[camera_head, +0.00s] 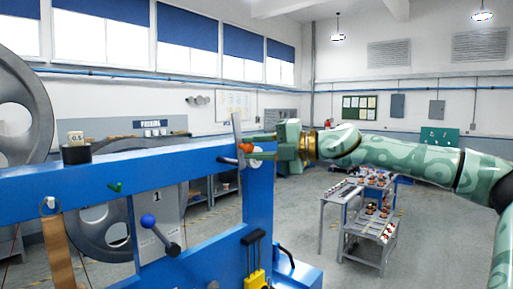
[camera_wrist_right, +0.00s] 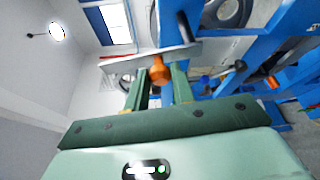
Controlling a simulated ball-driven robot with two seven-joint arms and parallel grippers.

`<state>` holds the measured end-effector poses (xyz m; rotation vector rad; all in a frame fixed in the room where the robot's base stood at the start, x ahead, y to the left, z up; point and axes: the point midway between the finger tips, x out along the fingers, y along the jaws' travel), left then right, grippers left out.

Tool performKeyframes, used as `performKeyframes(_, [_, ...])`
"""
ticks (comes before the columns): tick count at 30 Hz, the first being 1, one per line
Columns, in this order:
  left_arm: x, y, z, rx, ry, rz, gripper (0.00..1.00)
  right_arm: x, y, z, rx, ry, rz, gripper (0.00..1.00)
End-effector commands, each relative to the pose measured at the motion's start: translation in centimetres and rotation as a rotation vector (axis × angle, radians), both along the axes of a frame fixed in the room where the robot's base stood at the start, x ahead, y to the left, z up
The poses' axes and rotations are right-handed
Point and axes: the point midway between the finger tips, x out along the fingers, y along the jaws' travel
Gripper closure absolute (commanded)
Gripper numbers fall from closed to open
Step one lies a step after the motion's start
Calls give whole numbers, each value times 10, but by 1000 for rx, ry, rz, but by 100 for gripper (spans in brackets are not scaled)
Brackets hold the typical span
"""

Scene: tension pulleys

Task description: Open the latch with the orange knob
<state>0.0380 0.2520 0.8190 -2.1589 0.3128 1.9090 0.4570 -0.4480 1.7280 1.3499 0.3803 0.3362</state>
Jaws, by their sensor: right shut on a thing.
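The orange knob (camera_head: 246,148) is on a grey latch bar (camera_head: 237,135) at the right end of the blue frame's upper beam. The bar stands nearly upright in the head view. My right gripper (camera_head: 256,147) comes in from the right and is shut on the orange knob. In the right wrist view the orange knob (camera_wrist_right: 159,72) sits between the two green fingers (camera_wrist_right: 160,88), with the grey bar (camera_wrist_right: 150,56) just beyond the fingertips. My left gripper is not in view.
The blue frame (camera_head: 150,165) fills the left, with grey wheels (camera_head: 22,110), a blue-knobbed lever (camera_head: 160,235) and a yellow-black tool (camera_head: 254,262). A grey trolley (camera_head: 375,225) stands behind at right. Open floor lies between.

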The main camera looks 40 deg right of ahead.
Motion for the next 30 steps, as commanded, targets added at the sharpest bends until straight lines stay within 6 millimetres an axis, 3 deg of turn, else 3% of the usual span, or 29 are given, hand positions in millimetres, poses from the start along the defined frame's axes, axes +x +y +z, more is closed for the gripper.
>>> performKeyframes(5, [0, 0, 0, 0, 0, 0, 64, 0, 0, 0, -2, -1, -1, 100])
performKeyframes(6, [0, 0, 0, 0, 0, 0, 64, 0, 0, 0, -1, 0, 0, 64])
performKeyframes(7, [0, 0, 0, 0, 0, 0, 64, 0, 0, 0, -1, 0, 0, 56])
performKeyframes(8, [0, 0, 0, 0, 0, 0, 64, 0, 0, 0, -1, 0, 0, 54])
performKeyframes(20, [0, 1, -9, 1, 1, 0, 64, -8, -4, -2, 0, -1, 0, 54])
performKeyframes(23, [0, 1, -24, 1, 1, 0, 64, -22, -11, -2, -2, -5, -1, 54])
performKeyframes(30, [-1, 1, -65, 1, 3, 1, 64, -81, -42, 0, 0, -5, -5, 54])
